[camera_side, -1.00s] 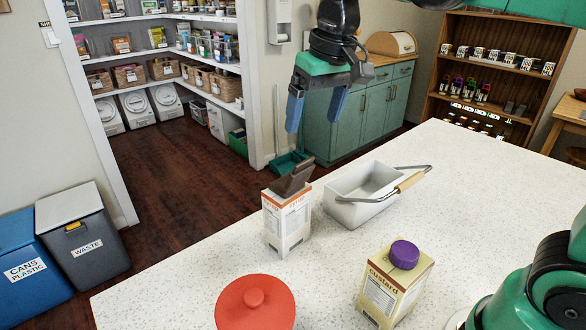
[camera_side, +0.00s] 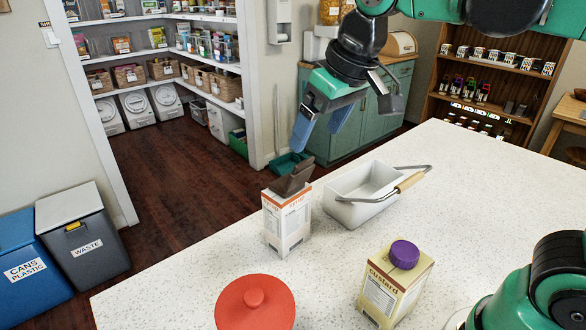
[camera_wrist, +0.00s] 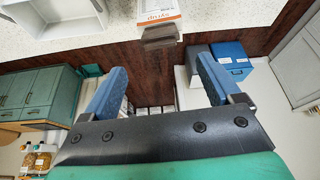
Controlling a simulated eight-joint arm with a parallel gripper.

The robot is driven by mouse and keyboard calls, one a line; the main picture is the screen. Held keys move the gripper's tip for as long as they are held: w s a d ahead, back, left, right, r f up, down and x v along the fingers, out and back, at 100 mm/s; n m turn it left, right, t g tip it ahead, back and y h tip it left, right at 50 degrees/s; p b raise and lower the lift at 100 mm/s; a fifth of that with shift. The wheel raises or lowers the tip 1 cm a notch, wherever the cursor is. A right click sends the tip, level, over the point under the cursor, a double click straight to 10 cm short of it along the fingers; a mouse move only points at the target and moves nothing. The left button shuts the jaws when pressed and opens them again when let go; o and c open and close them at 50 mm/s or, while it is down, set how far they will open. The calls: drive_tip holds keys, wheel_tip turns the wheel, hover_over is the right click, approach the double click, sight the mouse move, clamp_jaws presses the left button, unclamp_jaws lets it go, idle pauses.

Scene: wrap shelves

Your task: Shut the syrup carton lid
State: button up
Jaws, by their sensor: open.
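The syrup carton (camera_side: 288,222) stands upright on the white speckled counter, near its far edge. Its brown lid (camera_side: 291,179) is raised and tilted open above the carton top. In the wrist view the carton (camera_wrist: 158,10) shows at the top edge, with the lid (camera_wrist: 160,36) just below it. My gripper (camera_side: 318,138) is above and slightly right of the lid, apart from it. Its two blue fingers are spread with nothing between them. The wrist view also shows my gripper (camera_wrist: 158,82) open and empty.
A white basket (camera_side: 352,210) with a wooden handle stands just right of the syrup carton. A custard carton (camera_side: 395,282) with a purple cap and a red round lid (camera_side: 255,303) are nearer the front. The counter (camera_side: 480,190) is clear at the right.

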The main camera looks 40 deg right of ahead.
sight(306, 161)
drive_tip(key=shift+x, duration=2.65)
drive_tip(key=shift+c, duration=0.2)
clamp_jaws()
drive_tip(key=shift+w, duration=0.1)
drive_tip(key=shift+r+g, duration=0.1)
drive_tip(key=shift+g, duration=0.2)
drive_tip(key=w+g, duration=0.2)
drive_tip(key=g, duration=0.1)
drive_tip(key=shift+w+a+r, duration=0.1)
drive_tip(key=shift+r, duration=0.05)
drive_tip(key=shift+w+a+f+g+h, duration=0.15)
drive_tip(key=shift+w+g, duration=0.35)
drive_tip(key=shift+g, duration=0.4)
drive_tip(key=shift+w+d+f+g+h, duration=0.1)
drive_tip(key=shift+w+g, duration=0.4)
drive_tip(key=shift+g, duration=0.4)
drive_tip(key=shift+w+a+f+g+h, duration=0.15)
drive_tip(key=shift+w+g, duration=0.3)
drive_tip(key=shift+g, duration=0.45)
drive_tip(key=shift+d, duration=0.1)
